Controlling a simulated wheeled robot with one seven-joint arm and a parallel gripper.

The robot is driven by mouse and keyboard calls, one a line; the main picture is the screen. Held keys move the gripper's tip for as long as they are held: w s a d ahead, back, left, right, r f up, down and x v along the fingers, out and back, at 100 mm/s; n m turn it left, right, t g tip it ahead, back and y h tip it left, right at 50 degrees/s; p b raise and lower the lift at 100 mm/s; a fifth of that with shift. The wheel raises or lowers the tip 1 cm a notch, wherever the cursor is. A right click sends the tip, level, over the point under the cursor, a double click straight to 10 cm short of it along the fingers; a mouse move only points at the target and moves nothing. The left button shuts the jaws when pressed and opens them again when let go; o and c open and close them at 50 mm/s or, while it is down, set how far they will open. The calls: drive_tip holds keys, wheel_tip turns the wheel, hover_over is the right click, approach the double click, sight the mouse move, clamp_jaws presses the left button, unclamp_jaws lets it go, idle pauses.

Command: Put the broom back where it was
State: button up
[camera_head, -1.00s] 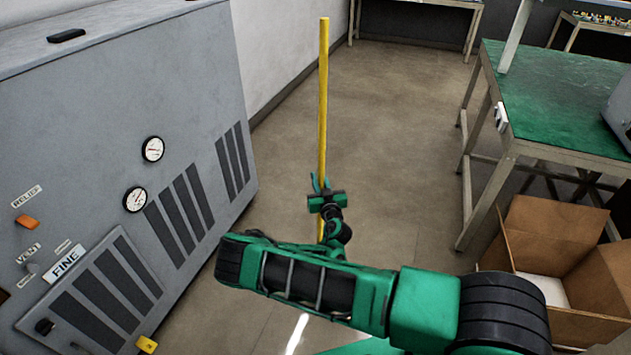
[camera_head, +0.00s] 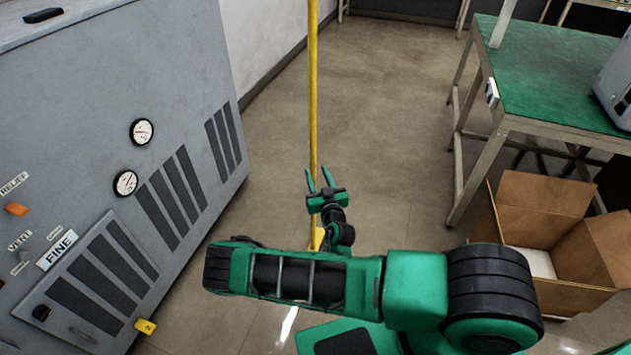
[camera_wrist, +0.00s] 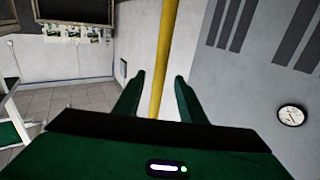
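The yellow broom handle (camera_head: 313,90) stands near upright on the floor beside the grey machine in the head view. A wider yellow part (camera_head: 318,238) shows low down, and the rest of the broom's foot is hidden behind my arm. My gripper (camera_head: 320,180) is open, its two fingers spread and pointing toward the handle. In the wrist view the handle (camera_wrist: 166,50) runs between the two open fingers (camera_wrist: 158,85), with gaps on both sides. I cannot tell whether it is inside the fingers or just beyond them.
The grey machine (camera_head: 110,130) with gauges and vents stands at the left. A green-topped table (camera_head: 560,85) is at the right, with an open cardboard box (camera_head: 540,205) by its near leg. The floor (camera_head: 390,110) behind the broom is clear.

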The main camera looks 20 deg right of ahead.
drive_tip(key=shift+s, duration=1.25)
